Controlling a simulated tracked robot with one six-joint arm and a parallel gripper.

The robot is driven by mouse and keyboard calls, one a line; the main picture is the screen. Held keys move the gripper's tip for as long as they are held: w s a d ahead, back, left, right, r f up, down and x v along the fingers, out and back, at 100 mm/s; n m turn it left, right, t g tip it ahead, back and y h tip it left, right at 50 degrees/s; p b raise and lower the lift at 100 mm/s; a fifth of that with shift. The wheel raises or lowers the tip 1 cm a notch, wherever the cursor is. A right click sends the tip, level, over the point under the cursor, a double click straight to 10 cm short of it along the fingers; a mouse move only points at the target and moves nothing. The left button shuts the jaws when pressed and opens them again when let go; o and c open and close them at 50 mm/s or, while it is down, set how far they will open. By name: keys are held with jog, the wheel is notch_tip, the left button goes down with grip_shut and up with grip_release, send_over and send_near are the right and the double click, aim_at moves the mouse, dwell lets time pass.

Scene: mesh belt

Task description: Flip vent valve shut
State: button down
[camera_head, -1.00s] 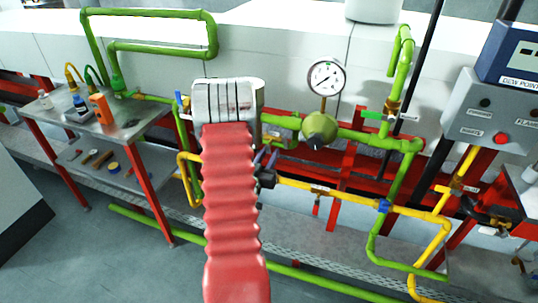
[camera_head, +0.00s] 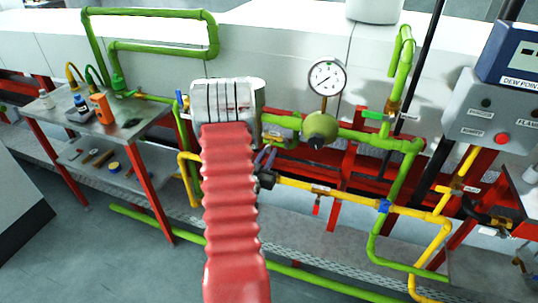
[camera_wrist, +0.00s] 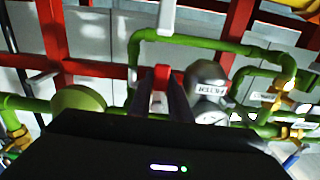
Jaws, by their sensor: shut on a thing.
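My gripper (camera_head: 265,160) is beside the pipework, just right of my red ribbed arm sleeve, which hides much of what it touches. In the wrist view, my gripper's dark fingers (camera_wrist: 162,94) are close together around a small red handle (camera_wrist: 160,76). I take this to be the vent valve's lever, but its label is not readable. The valve body is mostly hidden by the fingers. The handle's exact angle to its pipe cannot be told.
A round gauge (camera_head: 326,77) stands above a green round fitting (camera_head: 320,128). A yellow pipe (camera_head: 350,199) with a red-handled valve (camera_head: 316,208) runs right. A grey control box (camera_head: 490,115) is at right. A bench (camera_head: 145,115) with bottles stands at left.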

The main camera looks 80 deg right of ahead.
jog(key=c, duration=1.6)
grip_release()
jog(key=shift+c, duration=0.2)
jog(key=w+a, duration=0.1)
jog(key=a, duration=1.2)
jog(key=shift+w+a, duration=0.15)
jog(key=shift+a, duration=0.25)
jog(key=shift+f, duration=0.1)
